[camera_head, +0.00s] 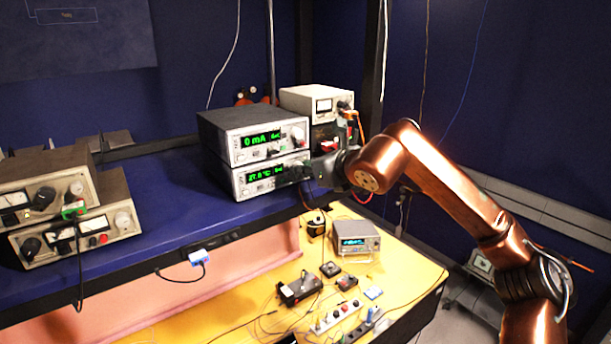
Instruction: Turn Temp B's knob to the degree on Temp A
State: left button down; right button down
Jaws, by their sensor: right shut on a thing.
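Two stacked instruments stand on the blue shelf. The upper one (222,128) has a green display that seems to read 0 mA. The lower one (228,181) has a green display (260,176) that seems to read about 27 °C. My copper-coloured right arm comes in from the right, and its dark right gripper (302,173) is at the right end of the lower instrument's front. It is shut on what seems to be that instrument's knob, which the fingers hide. I cannot read any Temp A or Temp B label. My left gripper is out of view.
A small instrument with a blue display (357,241) stands on the yellow bench (215,327) below, among cables and small boxes. Another stack of meters (85,213) is at the left. A white meter box (305,98) stands behind the gripper. Cables hang at the right.

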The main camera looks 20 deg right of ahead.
jog(key=shift+a+n+t+h+b, duration=0.15)
jog(key=shift+n+t+h+b, duration=0.5)
jog(key=shift+n+b, duration=0.85)
jog(key=shift+h, duration=0.25)
jog(key=c, duration=1.8)
grip_release()
jog(key=shift+s, duration=0.15)
jog(key=v, duration=1.1)
jog(key=shift+s+r, duration=0.25)
jog(key=shift+s, duration=0.1)
